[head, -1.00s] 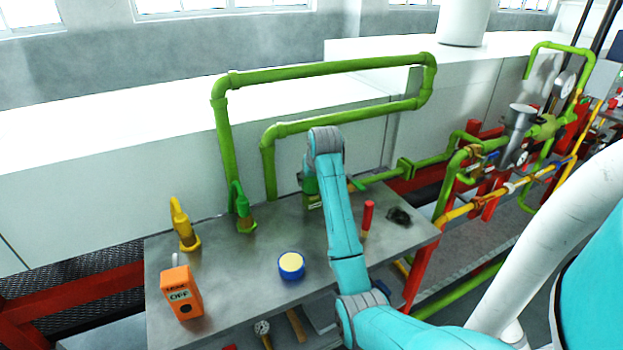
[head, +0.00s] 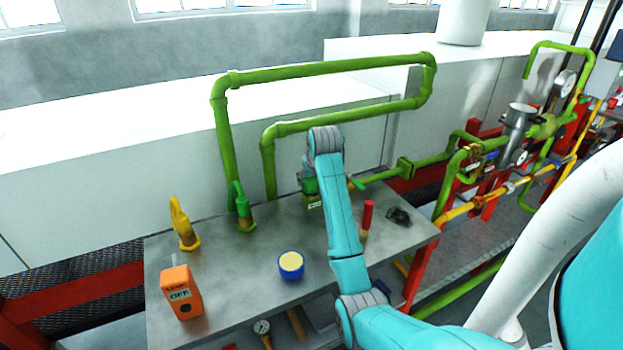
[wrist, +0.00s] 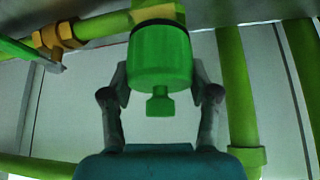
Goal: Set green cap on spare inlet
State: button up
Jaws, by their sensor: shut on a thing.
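The green cap (wrist: 160,62) is a round cup with a small knob below, upright in the middle of the wrist view. My gripper (wrist: 160,82) is shut on it, one finger on each side. Just above the cap is a dark band, then the yellow-green pipe end (wrist: 158,12), which lines up with it. I cannot tell whether the cap touches or sits on that end. A green fitting with a label (head: 311,188) shows partly beside my arm's far end.
The grey bench (head: 235,285) holds a green spout (head: 242,208), a yellow spout (head: 183,226), an orange box marked OFF (head: 181,292), a blue-and-cream round piece (head: 291,265) and a red upright handle (head: 367,217). Green pipes (head: 330,67) rise behind it. A yellow-green pipe (wrist: 237,95) stands right of my gripper.

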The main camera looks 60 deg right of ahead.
jog(key=shift+f, duration=0.5)
jog(key=o, duration=0.9)
jog(key=shift+v, duration=5.5)
